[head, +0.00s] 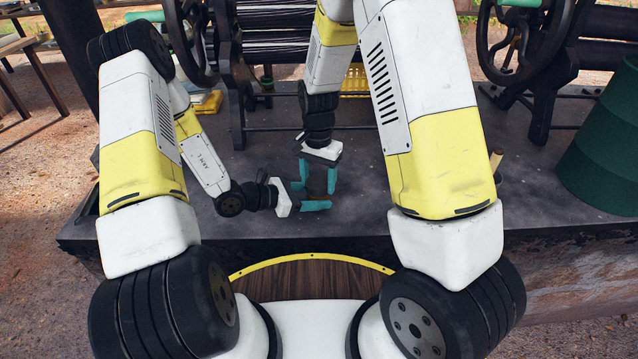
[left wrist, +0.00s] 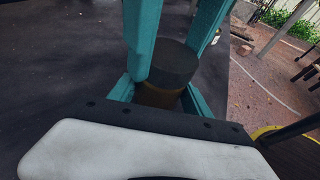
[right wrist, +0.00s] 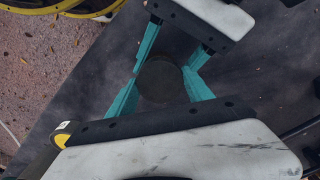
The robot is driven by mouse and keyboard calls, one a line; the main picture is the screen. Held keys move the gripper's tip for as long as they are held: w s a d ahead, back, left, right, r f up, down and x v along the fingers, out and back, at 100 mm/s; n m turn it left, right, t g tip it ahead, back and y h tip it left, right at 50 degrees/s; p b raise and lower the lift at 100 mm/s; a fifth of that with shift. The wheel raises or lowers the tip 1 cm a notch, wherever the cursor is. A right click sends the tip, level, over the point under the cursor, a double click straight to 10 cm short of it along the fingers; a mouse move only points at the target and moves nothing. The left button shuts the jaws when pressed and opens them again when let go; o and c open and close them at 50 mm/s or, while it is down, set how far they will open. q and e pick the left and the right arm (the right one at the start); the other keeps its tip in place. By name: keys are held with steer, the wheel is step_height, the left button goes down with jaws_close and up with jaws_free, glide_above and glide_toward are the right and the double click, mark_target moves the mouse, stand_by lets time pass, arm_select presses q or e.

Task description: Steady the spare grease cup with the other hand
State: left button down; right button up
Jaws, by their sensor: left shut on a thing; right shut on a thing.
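The grease cup, a small cylinder with a dark grey top and a brown body, stands upright on the dark bench (head: 400,190). In the head view the cup (head: 317,181) is partly hidden by teal fingers. My left gripper (head: 310,195) reaches in from the left, low down, and is shut on the cup. My right gripper (head: 318,178) comes down from above and is also shut around it. The cup shows between both pairs of fingers in the left wrist view (left wrist: 166,72) and the right wrist view (right wrist: 160,82).
Dark roller machines with handwheels (head: 525,35) stand along the back. A green ribbed drum (head: 605,140) is at the right. A yellow crate (head: 355,80) and a yellow item (head: 208,101) lie at the back.

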mark_target(319, 182)
steer(key=o, duration=0.4)
steer(key=shift+m, duration=0.6)
steer(key=shift+o, duration=0.5)
steer(key=o, duration=0.6)
arm_select(q)
steer(key=shift+d, duration=0.1)
arm_select(e)
steer(key=shift+a, duration=0.1)
steer(key=shift+r, duration=0.25)
step_height(319, 182, up, 12)
steer(key=shift+f, duration=0.25)
